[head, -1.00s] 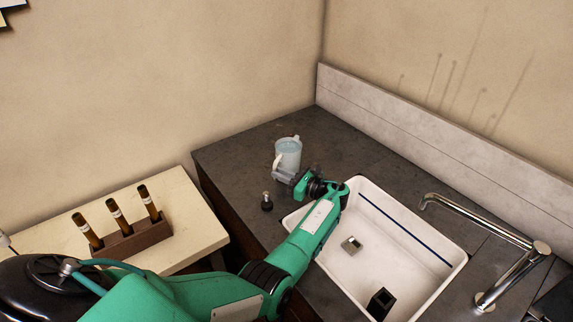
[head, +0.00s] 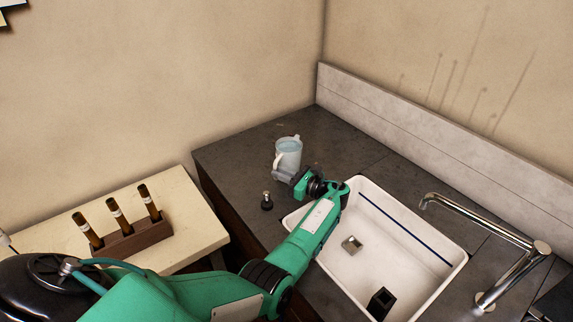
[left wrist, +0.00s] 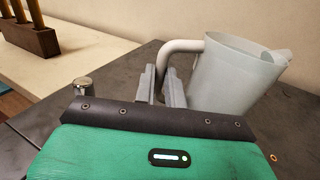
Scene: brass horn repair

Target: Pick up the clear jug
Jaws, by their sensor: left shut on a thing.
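The clear jug (head: 288,153) stands upright on the dark counter, left of the sink. It looks pale and translucent, and it also shows at the right of the left wrist view (left wrist: 232,75). Its whitish handle (left wrist: 180,47) reaches down between the fingers of my left gripper (left wrist: 168,82). My left gripper (head: 285,174) is low beside the jug in the head view and shut on the handle. The gripper partly hides the jug's lower part. My right gripper is not in view.
A small dark bottle with a metal top (head: 267,201) stands on the counter left of my gripper. The white sink (head: 400,226) holds a small metal item (head: 352,243) and a black block (head: 380,303). A chrome tap (head: 480,220) is at the right. A wooden rack (head: 133,241) stands on the pale table.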

